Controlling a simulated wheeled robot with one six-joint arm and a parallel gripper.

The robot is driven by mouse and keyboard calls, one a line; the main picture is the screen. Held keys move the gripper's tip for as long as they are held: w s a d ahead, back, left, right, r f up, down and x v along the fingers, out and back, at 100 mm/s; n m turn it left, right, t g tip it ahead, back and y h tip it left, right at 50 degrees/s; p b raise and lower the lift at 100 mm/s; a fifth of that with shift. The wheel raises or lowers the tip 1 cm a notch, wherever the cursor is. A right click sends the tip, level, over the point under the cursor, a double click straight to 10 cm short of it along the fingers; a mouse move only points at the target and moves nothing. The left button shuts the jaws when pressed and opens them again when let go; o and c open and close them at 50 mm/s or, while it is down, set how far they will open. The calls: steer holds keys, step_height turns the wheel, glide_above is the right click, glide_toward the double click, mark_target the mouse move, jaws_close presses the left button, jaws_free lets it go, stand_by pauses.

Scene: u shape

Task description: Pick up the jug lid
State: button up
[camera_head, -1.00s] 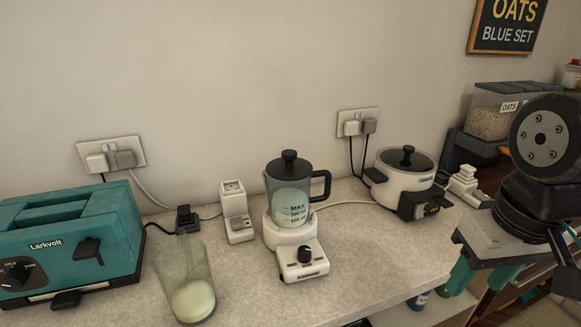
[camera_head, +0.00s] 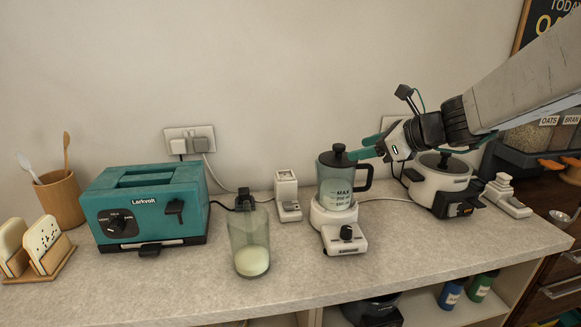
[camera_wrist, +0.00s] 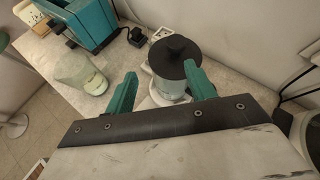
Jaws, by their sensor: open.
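The dark jug lid (camera_head: 338,158), with a round knob, sits on the clear blender jug (camera_head: 336,187), which stands upright on its white base (camera_head: 335,217). In the wrist view the lid (camera_wrist: 172,57) shows as a dark disc just beyond my fingertips. My gripper (camera_head: 364,153) is open and empty, reaching in from the right at lid height. In the wrist view my gripper's green fingers (camera_wrist: 161,74) are spread; the right tip is close to the lid's near edge and the left tip is apart from it. Whether either touches is unclear.
The jug's handle (camera_head: 363,176) points right. A white cooker (camera_head: 437,190) stands below my arm. The counter's front (camera_head: 400,250) is clear.

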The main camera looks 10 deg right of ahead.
mark_target(341, 146)
steer(key=w+a+f+m, duration=0.1)
steer(key=w, duration=0.2)
steer(key=w+a+f, duration=0.1)
steer(key=w, duration=0.1)
steer(key=w+a+f+m+t, duration=0.1)
steer(key=w, duration=0.2)
steer(key=shift+w+a+f+m, duration=0.1)
steer(key=shift+w+f+m, duration=0.1)
steer(key=shift+w+m, duration=0.15)
steer(key=c, duration=1.1)
steer(key=shift+r, duration=0.15)
steer(key=shift+c, duration=0.2)
